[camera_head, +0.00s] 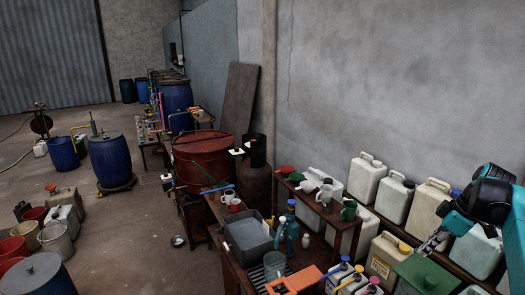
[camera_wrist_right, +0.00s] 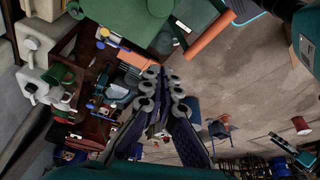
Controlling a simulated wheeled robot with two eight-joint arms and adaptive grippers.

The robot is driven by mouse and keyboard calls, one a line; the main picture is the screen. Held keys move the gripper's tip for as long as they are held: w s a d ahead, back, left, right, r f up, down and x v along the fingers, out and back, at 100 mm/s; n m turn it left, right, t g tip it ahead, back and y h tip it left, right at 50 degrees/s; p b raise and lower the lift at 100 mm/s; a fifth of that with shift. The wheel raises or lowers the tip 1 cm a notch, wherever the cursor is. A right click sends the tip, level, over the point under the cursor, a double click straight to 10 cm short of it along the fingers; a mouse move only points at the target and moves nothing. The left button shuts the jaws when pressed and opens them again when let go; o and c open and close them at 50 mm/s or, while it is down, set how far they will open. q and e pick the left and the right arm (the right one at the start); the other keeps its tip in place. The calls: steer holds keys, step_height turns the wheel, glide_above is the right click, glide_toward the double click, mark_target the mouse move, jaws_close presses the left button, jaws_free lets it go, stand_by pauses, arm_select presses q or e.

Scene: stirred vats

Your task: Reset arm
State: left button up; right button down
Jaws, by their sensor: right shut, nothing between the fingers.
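My right arm comes in at the right edge of the head view, teal and black. Its right gripper (camera_head: 432,243) points down and left over the jerrycans by the wall, close to a green container (camera_head: 425,276). In the wrist view the right gripper (camera_wrist_right: 166,82) has its two fingers brought together at the tips, with nothing held between them. My left gripper is in neither view.
White jerrycans (camera_head: 367,178) line the wall shelf beneath my right arm. A wooden table (camera_head: 232,270) holds a grey bin (camera_head: 248,238), bottles and an orange item (camera_head: 295,281). A red vat (camera_head: 203,160) and blue barrels (camera_head: 110,160) stand farther back. Open concrete floor (camera_head: 130,225) lies left.

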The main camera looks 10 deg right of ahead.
steer(key=a+f+m+t+h+b, duration=0.1)
steer(key=a+f+m+b, duration=0.1)
steer(key=a+f+b, duration=0.8)
steer(key=a+f+m+h+b, duration=0.1)
steer(key=a+f+m+b, duration=0.15)
steer(key=a+f, duration=0.85)
steer(key=s+a+f+m+t+b, duration=0.1)
steer(key=s+a+f+b, duration=0.3)
steer(key=a+f, duration=0.4)
steer(key=s+a+f+m+t+b, duration=0.2)
steer(key=s+a+f+b, duration=0.3)
steer(key=a+f, duration=0.3)
steer(key=shift+f+b, duration=0.15)
steer(key=shift+b, duration=0.6)
